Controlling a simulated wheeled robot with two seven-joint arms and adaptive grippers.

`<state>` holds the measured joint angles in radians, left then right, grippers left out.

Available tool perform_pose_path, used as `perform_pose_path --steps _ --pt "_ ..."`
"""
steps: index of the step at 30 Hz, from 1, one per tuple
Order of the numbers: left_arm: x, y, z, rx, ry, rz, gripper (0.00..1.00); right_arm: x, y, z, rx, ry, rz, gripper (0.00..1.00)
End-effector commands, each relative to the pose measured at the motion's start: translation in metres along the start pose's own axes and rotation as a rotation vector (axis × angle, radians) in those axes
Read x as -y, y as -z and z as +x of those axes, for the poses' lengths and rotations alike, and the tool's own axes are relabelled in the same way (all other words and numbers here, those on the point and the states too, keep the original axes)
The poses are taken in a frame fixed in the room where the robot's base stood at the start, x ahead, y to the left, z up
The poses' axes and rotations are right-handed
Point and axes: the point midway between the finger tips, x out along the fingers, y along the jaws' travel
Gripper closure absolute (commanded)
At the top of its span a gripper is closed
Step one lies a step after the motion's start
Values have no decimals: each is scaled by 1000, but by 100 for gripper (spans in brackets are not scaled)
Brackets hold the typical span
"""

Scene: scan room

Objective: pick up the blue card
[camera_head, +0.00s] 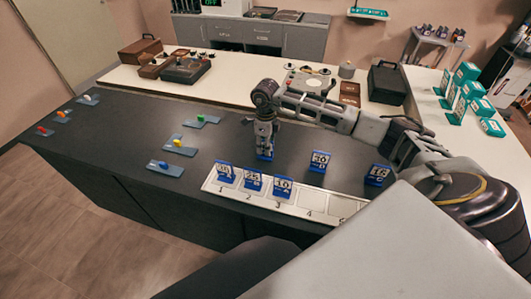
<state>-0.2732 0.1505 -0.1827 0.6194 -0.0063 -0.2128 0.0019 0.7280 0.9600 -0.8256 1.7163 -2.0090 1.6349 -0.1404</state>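My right gripper (264,143) points straight down over the dark counter, behind the numbered tray. A blue card (265,154) shows at its fingertips, mostly hidden by the gripper. I cannot tell whether the fingers are closed on it. Three blue and white cards stand upright in the tray's left slots: the leftmost (224,173), the second (253,181) and the third (282,189). Two more blue cards stand on the counter to the right of the gripper, one (319,162) behind the tray and one (376,175) near my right arm. My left gripper is out of view.
The white tray (309,203) has empty slots at its right. Several grey plates with coloured knobs, such as one with a blue knob (164,168), lie on the counter's left half. A white bench (133,80) with boxes runs behind. Teal boxes (463,75) stand at right.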

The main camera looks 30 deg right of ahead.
Motion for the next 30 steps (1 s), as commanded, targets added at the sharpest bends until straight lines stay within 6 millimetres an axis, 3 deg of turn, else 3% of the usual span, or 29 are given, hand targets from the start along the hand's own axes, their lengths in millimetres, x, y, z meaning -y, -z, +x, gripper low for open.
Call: perform_pose_path --steps 6,21,30 --pt "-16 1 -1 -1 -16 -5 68 0 0 18 -1 -1 1 64" --pt "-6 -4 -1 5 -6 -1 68 0 0 19 0 0 0 64" --pt "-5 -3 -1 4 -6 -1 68 0 0 19 0 0 0 100"
